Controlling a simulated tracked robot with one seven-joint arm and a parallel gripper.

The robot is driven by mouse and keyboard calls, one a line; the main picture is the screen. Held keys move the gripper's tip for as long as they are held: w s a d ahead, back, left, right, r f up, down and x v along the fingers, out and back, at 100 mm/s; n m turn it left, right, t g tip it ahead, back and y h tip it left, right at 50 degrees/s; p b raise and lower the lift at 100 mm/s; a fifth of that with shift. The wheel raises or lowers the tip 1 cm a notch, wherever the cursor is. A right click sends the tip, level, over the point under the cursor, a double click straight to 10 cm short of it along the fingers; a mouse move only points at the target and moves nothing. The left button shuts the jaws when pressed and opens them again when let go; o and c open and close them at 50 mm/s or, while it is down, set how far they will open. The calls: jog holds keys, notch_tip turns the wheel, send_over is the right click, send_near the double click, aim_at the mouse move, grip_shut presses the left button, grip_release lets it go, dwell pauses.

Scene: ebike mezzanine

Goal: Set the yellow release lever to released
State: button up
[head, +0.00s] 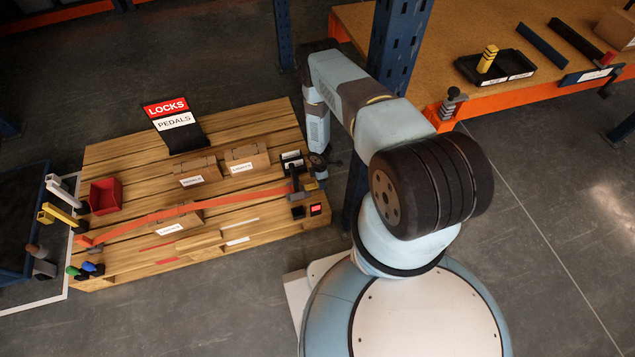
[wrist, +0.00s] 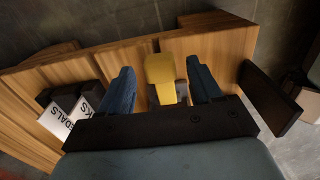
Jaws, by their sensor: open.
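The yellow release lever (wrist: 160,72) shows in the wrist view as a yellow block with a grey part beside it, over the wooden pallet. My gripper (wrist: 161,68) is open, with one blue finger on each side of the lever. A gap shows beside each finger; contact is not clear. In the head view my gripper (head: 318,162) is at the right end of the pallet, beside a dark upright fitting (head: 294,183) on the orange strap. I cannot make out the lever there; the gripper and fitting may hide it.
The pallet (head: 110,155) carries several cardboard boxes (head: 247,158), a red bin (head: 105,195), an orange strap (head: 150,218) and a LOCKS/PEDALS sign (head: 172,120). A blue rack post (head: 398,45) stands close behind my arm. A rack of handles (head: 60,215) is at left.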

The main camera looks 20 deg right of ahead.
jog(key=shift+f, duration=0.7)
grip_shut()
